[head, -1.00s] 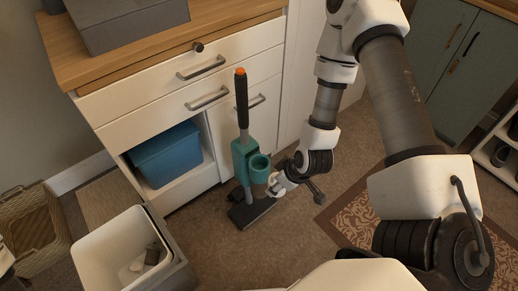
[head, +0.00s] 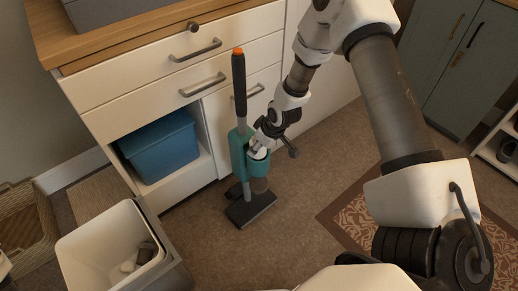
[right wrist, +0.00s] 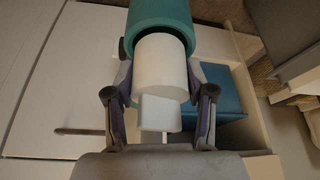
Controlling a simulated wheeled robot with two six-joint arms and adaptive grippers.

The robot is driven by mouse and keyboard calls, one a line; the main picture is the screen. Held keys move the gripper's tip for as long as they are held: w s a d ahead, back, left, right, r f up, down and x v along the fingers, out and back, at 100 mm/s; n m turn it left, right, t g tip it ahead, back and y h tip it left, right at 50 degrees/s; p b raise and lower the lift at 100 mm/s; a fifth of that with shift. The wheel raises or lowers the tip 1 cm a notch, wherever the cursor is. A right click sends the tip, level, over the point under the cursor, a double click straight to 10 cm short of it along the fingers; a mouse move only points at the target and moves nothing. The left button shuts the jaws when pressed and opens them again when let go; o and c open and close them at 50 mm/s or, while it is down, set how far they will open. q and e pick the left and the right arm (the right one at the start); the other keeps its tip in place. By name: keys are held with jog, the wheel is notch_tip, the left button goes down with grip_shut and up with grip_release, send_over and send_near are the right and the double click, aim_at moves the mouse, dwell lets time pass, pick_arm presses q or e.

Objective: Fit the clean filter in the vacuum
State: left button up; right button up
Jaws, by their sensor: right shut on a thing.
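The vacuum (head: 238,160) stands upright in front of the white cabinet, with a teal body, a dark handle with an orange tip and a dark floor head. Its round teal cup (right wrist: 160,14) fills the top of the right wrist view. My right gripper (head: 262,139) is at the top of the cup. It is shut on the white cylindrical filter (right wrist: 160,66) by its narrower square grip (right wrist: 158,114). The filter's far end lies within the cup's rim in the right wrist view; how deep it sits is hidden. My left gripper is out of view.
A white bin (head: 88,243) with grey and white pieces inside stands at the lower left, beside a wicker basket (head: 25,235). A blue box (head: 165,150) sits in the cabinet's open shelf. A patterned rug (head: 350,220) lies right of the vacuum on open floor.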

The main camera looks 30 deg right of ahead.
jog(key=shift+r, duration=0.2)
jog(key=shift+f, duration=0.3)
jog(key=o, duration=1.1)
jog(key=shift+o, duration=0.2)
